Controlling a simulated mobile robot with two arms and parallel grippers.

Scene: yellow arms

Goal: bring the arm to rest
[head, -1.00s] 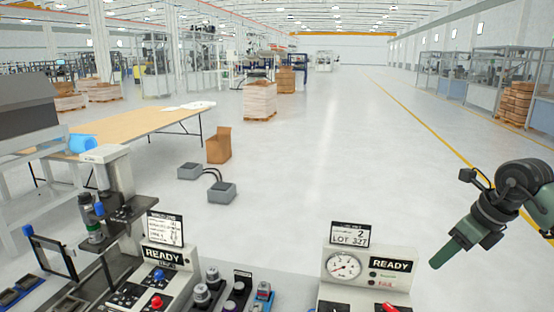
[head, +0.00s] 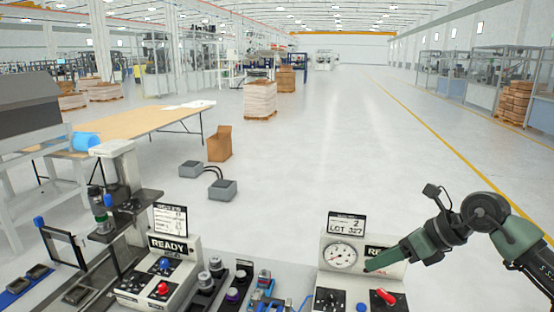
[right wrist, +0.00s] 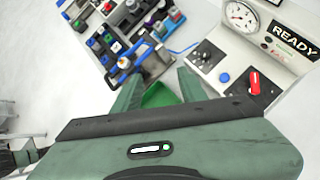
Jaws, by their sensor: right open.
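My right arm (head: 485,212) comes in from the right of the head view, bent at a raised joint. Its dark green right gripper (head: 370,266) points left and passes in front of the gauge station (head: 331,262), covering part of its READY sign. Whether it touches the station cannot be told. In the right wrist view the right gripper (right wrist: 158,92) has its two fingers spread, with a green surface showing between them and nothing held. The gauge station (right wrist: 268,60) is at the upper right there. My left gripper is not in view.
A press station (head: 115,160) with a READY panel (head: 168,246) stands at the left front. Several knobs and small parts (head: 215,275) lie between the stations. A red switch (head: 386,297) sits below the gripper. The floor beyond is open.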

